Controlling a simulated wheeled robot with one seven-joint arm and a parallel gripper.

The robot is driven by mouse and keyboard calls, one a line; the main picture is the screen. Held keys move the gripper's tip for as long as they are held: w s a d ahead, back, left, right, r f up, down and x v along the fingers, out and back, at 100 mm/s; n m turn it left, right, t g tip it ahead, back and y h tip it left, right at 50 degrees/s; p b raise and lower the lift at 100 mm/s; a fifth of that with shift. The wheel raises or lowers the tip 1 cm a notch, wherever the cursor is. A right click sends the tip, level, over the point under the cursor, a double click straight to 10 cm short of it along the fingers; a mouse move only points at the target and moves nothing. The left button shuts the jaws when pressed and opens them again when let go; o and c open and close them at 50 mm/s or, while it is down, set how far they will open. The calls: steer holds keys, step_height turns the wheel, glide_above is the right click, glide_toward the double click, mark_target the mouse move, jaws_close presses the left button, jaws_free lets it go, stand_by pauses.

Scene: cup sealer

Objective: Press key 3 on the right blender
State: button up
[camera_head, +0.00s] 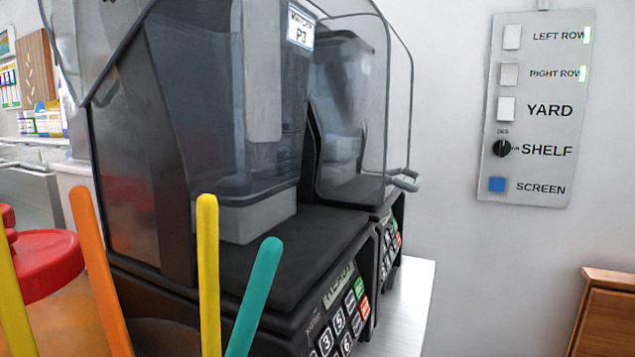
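Two black blenders with clear covers stand side by side. The nearer blender (285,260) fills the middle of the view, with a P3 label on it. Its sloped keypad (340,325) shows a display and number keys, among them a key 3 (326,341), partly cut off by the bottom edge. The farther blender (345,125) stands behind it and to the right in the picture. Its keypad (391,247) is seen at a steep angle, and its key numbers are too small to read. My gripper is not in view.
Yellow, orange and teal sticks (253,295) rise in the foreground, partly blocking the nearer blender. A red lid (45,265) is at the left. A wall switch panel (536,108) hangs at right above a wooden cabinet (608,315). Open space lies right of the blenders.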

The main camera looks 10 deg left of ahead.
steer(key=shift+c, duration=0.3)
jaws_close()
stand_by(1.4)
